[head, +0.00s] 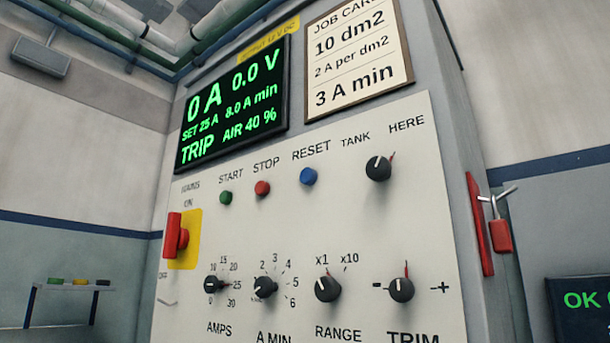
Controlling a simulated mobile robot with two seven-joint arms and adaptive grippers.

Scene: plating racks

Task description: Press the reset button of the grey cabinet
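The grey cabinet (445,150) fills the middle of the head view, seen from below and tilted. Its pale front panel (330,225) carries a blue button (308,177) under the word RESET. A red button (262,188) under STOP and a green button (226,198) under START sit to its left. The dark display (232,103) above shows 0 A, 0.0 V, SET 25 A, 8.0 A min, TRIP and AIR 40 % in green. Neither of my grippers shows in this view.
A black TANK knob (379,168) sits right of the blue button, with several knobs below. A red switch handle (175,236) is at the panel's left. A red padlock (500,235) hangs on the cabinet's right side. A small table (68,288) stands far left.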

